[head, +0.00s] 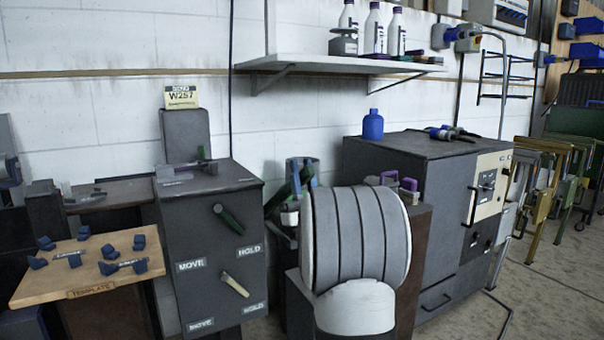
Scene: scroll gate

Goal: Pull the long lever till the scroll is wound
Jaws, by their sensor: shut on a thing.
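A dark grey cabinet (207,262) stands left of centre, with plates reading MOVE and HOLD on its front. A dark green lever (229,219) slants down to the right on its upper front. A pale cream lever (235,284) slants the same way lower down. I cannot tell which is the long lever. I cannot make out a scroll for certain. My pale grey arm link fills the lower centre and hides what is behind it. My gripper does not show in this view.
A wooden template board (90,265) with several blue pieces juts out at the left. A large dark cabinet (400,190) with a blue bottle (373,125) stands right of centre. A wall shelf (340,64) holds bottles. Bare floor (555,290) lies at the right.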

